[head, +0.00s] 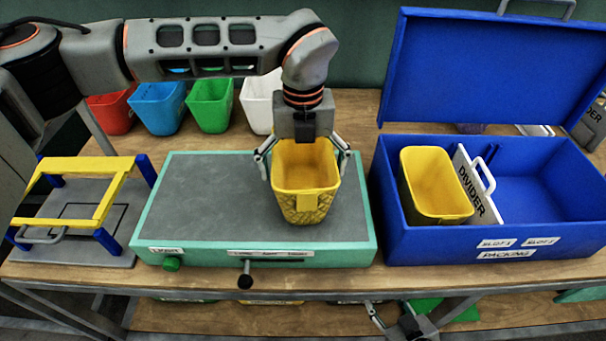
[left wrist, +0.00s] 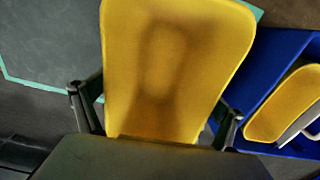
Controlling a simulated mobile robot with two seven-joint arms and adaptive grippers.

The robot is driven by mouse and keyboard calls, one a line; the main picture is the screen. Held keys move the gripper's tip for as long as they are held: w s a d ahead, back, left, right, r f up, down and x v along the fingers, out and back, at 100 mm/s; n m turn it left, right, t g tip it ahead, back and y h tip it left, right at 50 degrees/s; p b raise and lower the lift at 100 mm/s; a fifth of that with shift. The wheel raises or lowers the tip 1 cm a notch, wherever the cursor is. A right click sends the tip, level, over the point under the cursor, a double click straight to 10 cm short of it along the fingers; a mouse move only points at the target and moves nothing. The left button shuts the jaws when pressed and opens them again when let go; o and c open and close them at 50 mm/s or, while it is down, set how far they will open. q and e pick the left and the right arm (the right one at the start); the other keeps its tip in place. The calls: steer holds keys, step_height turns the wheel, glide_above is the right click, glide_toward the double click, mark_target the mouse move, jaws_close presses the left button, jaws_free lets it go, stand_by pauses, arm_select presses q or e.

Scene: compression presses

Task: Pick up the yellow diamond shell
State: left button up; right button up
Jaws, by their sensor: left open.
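The yellow diamond shell (head: 305,205) is an open yellow bin with a diamond pattern on its front. It stands upright on the grey top of the teal-edged press base (head: 200,205), right of its middle. My left gripper (head: 304,163) is directly above and around it, open, with one finger on each side. In the left wrist view the shell (left wrist: 172,70) fills the middle, between the spread fingers of my left gripper (left wrist: 155,105). I cannot tell whether the fingers touch it. My right gripper (head: 395,320) shows only partly at the bottom, below the table edge.
A blue case (head: 400,240) with its lid raised stands at the right. It holds another yellow bin (head: 437,210) and a white divider (head: 480,200). A yellow and blue frame (head: 75,217) stands at the left. Red, blue, green and white bins line the back.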

arm_select(q)
steer(key=c, duration=1.2)
steer(key=shift+r, duration=0.1)
steer(key=shift+c, duration=0.2)
